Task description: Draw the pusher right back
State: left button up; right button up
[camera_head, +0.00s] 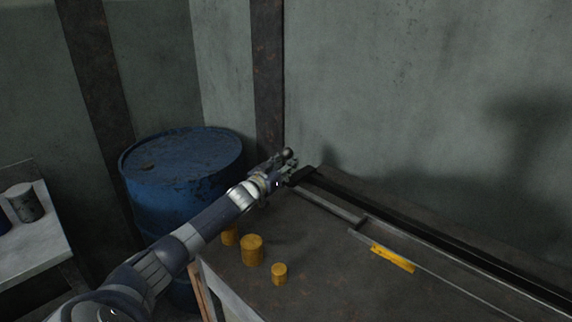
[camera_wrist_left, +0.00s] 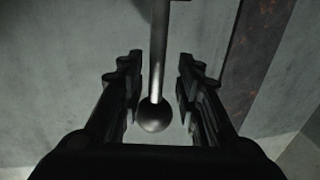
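The pusher shows as a dark block (camera_head: 303,175) at the far left end of a long dark rail (camera_head: 420,232) on the bench. A grey handle rod (camera_wrist_left: 158,50) with a round ball knob (camera_wrist_left: 155,117) shows in the left wrist view; the knob also shows in the head view (camera_head: 288,153). My left gripper (camera_head: 281,164) is at the knob, beside the rail's end. In the left wrist view its two fingers (camera_wrist_left: 156,95) stand apart on either side of the rod and knob, with a gap on each side. My right gripper is not in view.
Several yellow cylinders (camera_head: 252,250) stand on the bench (camera_head: 330,280) near its left edge. A yellow strip (camera_head: 393,258) lies along the rail's front side. A blue drum (camera_head: 180,165) stands left of the bench. A wall rises close behind the rail.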

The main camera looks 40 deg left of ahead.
pick_arm(q)
jog(key=shift+r, duration=0.1)
jog(key=shift+s+d+f, duration=0.1)
jog(key=shift+s+f, duration=0.1)
jog(key=shift+s, duration=0.3)
jog(key=s+d, duration=0.1)
jog(key=s, duration=0.5)
jog(key=shift+s, duration=0.2)
jog(key=shift+r, duration=0.1)
